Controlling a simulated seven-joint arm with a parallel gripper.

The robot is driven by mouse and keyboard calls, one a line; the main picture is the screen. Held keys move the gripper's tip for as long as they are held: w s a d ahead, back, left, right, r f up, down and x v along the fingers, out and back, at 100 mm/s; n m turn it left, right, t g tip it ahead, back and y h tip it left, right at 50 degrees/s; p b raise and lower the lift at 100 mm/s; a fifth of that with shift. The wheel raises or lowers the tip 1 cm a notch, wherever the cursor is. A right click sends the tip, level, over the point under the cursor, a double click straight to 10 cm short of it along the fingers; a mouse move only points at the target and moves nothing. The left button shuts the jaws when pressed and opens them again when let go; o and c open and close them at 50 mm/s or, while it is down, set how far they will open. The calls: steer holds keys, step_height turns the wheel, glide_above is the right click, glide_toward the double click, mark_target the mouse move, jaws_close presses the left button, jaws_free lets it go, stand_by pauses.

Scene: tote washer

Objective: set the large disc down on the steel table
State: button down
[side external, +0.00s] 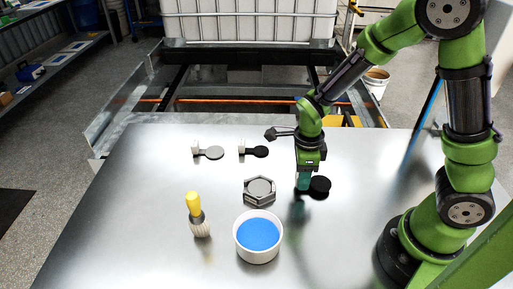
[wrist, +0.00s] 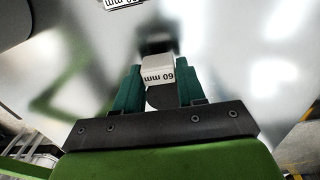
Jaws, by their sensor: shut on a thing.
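My gripper (side external: 304,184) is over the right part of the steel table (side external: 150,200), with its fingers low. In the wrist view, its green fingers (wrist: 158,85) are shut on a white block marked 60 mm (wrist: 158,70). This block is the handle of the large disc (side external: 320,186), which is black and sticks out to the right of the fingers in the side view. The disc looks level and close to the tabletop; I cannot tell whether it touches. The fingers hide its handle in the side view.
A grey disc (side external: 214,153) and a smaller black disc (side external: 260,151), both with white handles, lie at the back. A hexagonal holder (side external: 260,191) is left of my gripper. A yellow-handled brush (side external: 196,215) and a white bowl with blue contents (side external: 258,238) stand in front.

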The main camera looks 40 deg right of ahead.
steer(key=shift+f, duration=0.55)
steer(key=shift+f, duration=0.1)
stand_by(0.3)
jaws_free()
stand_by(0.4)
stand_by(0.3)
steer(key=shift+r, duration=4.5)
